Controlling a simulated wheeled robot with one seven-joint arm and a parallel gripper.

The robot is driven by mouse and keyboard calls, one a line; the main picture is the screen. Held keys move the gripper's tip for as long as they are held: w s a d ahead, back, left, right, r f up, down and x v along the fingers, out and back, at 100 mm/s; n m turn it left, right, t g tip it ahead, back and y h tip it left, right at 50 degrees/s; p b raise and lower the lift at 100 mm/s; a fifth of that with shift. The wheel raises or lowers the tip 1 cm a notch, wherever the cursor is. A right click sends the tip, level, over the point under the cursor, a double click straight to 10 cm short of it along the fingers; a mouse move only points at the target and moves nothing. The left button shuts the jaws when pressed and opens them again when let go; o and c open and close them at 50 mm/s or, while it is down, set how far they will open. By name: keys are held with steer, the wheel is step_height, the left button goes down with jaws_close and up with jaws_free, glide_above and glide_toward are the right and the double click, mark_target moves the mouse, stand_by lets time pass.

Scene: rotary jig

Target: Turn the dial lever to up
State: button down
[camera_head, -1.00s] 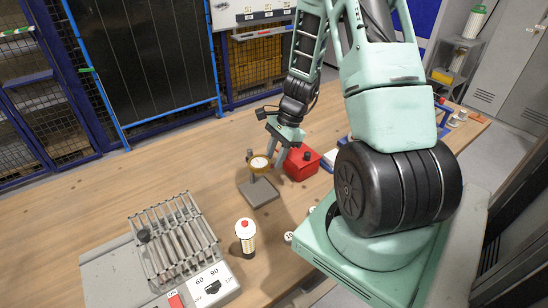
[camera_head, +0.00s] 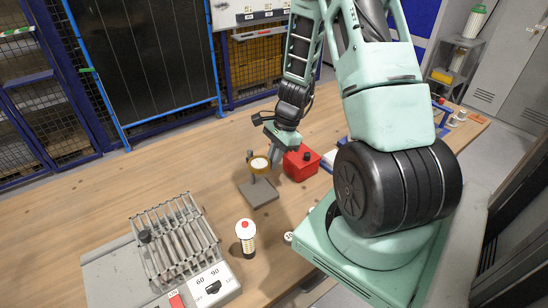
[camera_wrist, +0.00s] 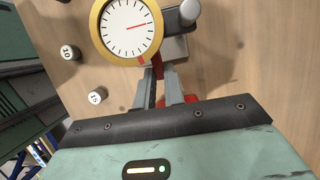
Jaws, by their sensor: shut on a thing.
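The dial (camera_head: 260,163) has a white face and a gold rim and stands on a grey post. In the wrist view the dial (camera_wrist: 127,28) shows a thin red needle pointing right and slightly up, and a red mark at the lower rim. My gripper (camera_head: 274,159) is at the right side of the dial in the head view. In the wrist view my gripper (camera_wrist: 158,73) is just below the rim, shut on a narrow red piece, seemingly the dial lever (camera_wrist: 157,72). The fingers hide most of it.
A red box with a black knob (camera_head: 302,163) stands right behind my gripper. A white bottle with a red top (camera_head: 245,232) and a grey rod rack (camera_head: 176,245) stand in front. Small numbered discs lie nearby. The table's left is clear.

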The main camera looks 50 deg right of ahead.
steer(key=r+h+p, duration=0.1)
steer(key=p, duration=0.1)
steer(key=g+h+p, duration=0.1)
steer(key=h+p, duration=0.1)
steer(key=shift+w+a+r, duration=0.1)
steer(key=shift+a+r, duration=0.15)
steer(key=shift+r, duration=0.15)
steer(key=h+p, duration=0.2)
steer(key=p, duration=0.1)
steer(key=shift+a+r+g+p, duration=0.15)
steer(key=shift+g+p, duration=0.15)
steer(key=c, duration=1.5)
jaws_free()
steer(key=r, duration=0.5)
steer(key=a+r+p, duration=0.1)
steer(key=r, duration=0.5)
steer(key=a+r+p, duration=0.1)
steer(key=r, duration=0.5)
steer(key=shift+w+a, duration=0.2)
steer(key=shift+w, duration=0.2)
